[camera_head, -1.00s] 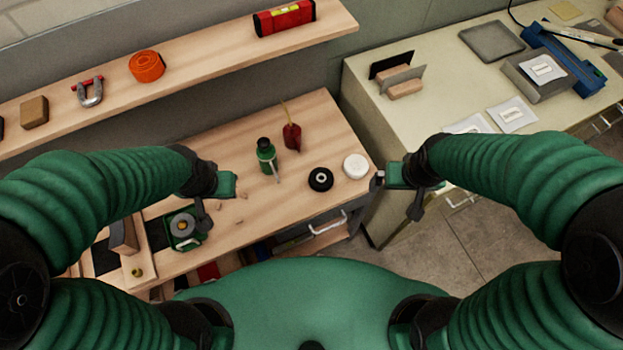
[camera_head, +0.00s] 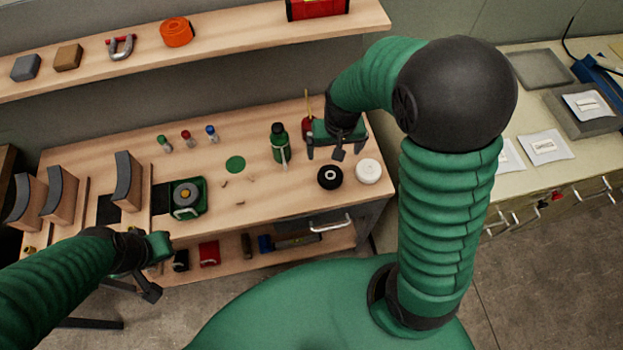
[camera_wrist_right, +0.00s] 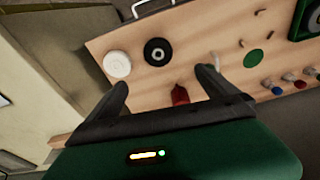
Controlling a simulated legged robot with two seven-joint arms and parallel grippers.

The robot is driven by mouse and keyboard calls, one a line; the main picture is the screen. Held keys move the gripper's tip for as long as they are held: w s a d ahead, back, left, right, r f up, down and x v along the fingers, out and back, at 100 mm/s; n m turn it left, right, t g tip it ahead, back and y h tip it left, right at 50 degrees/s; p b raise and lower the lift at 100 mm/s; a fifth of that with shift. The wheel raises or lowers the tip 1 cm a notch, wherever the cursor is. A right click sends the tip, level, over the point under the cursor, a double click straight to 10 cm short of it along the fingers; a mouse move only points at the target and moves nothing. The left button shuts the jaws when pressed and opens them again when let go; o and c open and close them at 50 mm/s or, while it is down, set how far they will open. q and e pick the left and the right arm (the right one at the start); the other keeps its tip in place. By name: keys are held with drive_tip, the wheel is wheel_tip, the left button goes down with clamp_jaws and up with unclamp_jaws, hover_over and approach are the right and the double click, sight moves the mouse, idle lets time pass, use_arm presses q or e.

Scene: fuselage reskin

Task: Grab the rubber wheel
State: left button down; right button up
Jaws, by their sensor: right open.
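The rubber wheel (camera_head: 330,177) is a black ring with a pale hub, lying flat on the wooden workbench next to a white disc (camera_head: 368,171). In the right wrist view the wheel (camera_wrist_right: 158,52) lies beyond the fingertips, between their lines. My right gripper (camera_head: 338,152) is open and empty, above the bench just behind the wheel and not touching it; it also shows in the right wrist view (camera_wrist_right: 163,78).
A green device (camera_head: 187,198) and curved blocks (camera_head: 128,180) are at left. A shelf (camera_head: 240,38) runs above the back.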

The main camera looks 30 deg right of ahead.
hover_over(331, 175)
drive_tip(key=a, duration=0.1)
drive_tip(key=f, duration=1)
drive_tip(key=shift+a+f+b, duration=0.2)
drive_tip(key=shift+f+b, duration=0.15)
drive_tip(key=shift+f, duration=0.05)
drive_tip(key=f, duration=0.2)
drive_tip(key=d+f, duration=0.1)
drive_tip(key=f, duration=0.2)
drive_tip(key=shift+s+d+f, duration=0.1)
drive_tip(key=shift+d+f, duration=0.1)
drive_tip(key=shift+f, duration=0.35)
drive_tip(key=shift+a+r, duration=0.1)
drive_tip(key=shift+a, duration=0.05)
drive_tip(key=c, duration=1.7)
drive_tip(key=shift+c, duration=0.2)
drive_tip(key=shift+r, duration=0.15)
